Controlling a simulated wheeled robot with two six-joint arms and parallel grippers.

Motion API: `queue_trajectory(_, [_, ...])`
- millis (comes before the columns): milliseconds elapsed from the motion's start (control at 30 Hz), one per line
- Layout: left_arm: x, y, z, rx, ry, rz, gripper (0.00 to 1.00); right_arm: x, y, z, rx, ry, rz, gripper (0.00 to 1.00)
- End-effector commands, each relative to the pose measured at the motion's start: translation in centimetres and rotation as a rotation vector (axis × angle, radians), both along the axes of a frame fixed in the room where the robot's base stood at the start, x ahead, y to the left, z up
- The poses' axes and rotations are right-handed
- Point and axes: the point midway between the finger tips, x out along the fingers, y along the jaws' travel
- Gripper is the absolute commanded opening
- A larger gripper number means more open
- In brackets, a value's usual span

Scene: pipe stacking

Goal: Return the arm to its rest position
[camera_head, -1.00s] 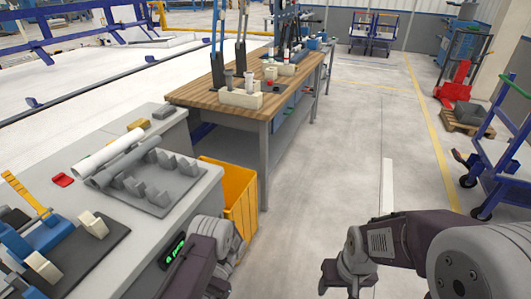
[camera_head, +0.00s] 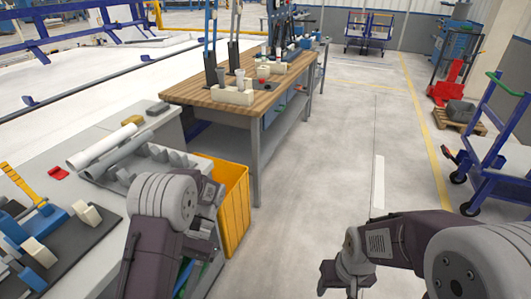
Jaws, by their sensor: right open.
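My right arm comes in from the right, and its gripper (camera_head: 338,278) hangs open and empty over bare floor at the bottom. My left arm (camera_head: 160,210) stands in front of the grey bench at the lower left; I cannot make out its fingers. A white pipe (camera_head: 102,146) and a grey pipe (camera_head: 117,156) lie side by side at the grey notched rack (camera_head: 180,182) on the bench. My left arm hides the rack's front part. I see no contact between the arm and the pipes.
A yellow bin (camera_head: 235,205) stands beside the grey bench (camera_head: 60,156), close to my left arm. A wooden workbench (camera_head: 190,91) with tools stands behind it. A blue cart (camera_head: 495,150) is at the right. The floor between is clear.

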Motion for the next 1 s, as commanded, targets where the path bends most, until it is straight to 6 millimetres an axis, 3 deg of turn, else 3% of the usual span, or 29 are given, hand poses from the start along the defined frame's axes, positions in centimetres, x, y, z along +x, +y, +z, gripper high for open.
queue_trajectory(33, [-0.5, 0.1, 1.0, -0.020, -0.089, 0.018, 0.34, 0.0, 0.0, 0.0, 0.000, 0.000, 0.000, 0.59])
queue_trajectory(167, [-1.7, -0.3, 1.4, -0.079, -0.345, 0.065, 0.34, 0.0, 0.0, 0.0, 0.000, 0.000, 0.000, 0.59])
queue_trajectory(433, [-2.3, -1.8, -1.1, -0.162, -0.827, 0.163, 0.34, 0.0, 0.0, 0.0, 0.000, 0.000, 0.000, 0.59])
queue_trajectory(567, [-1.8, -2.5, -3.4, -0.180, -0.980, 0.205, 0.34, 0.0, 0.0, 0.0, 0.000, 0.000, 0.000, 0.59])
queue_trajectory(667, [1.4, -2.7, -3.9, -0.191, -1.139, 0.230, 0.34, 0.0, 0.0, 0.0, 0.000, 0.000, 0.000, 0.59])
queue_trajectory(733, [2.0, -2.7, -0.4, -0.191, -1.160, 0.232, 0.34, 0.0, 0.0, 3.5, 0.000, 0.001, 0.000, 0.59])
queue_trajectory(1000, [2.0, -2.7, 8.9, -0.191, -1.156, 0.230, 0.34, 0.0, 0.0, 12.7, 0.000, -0.001, 0.000, 0.59])
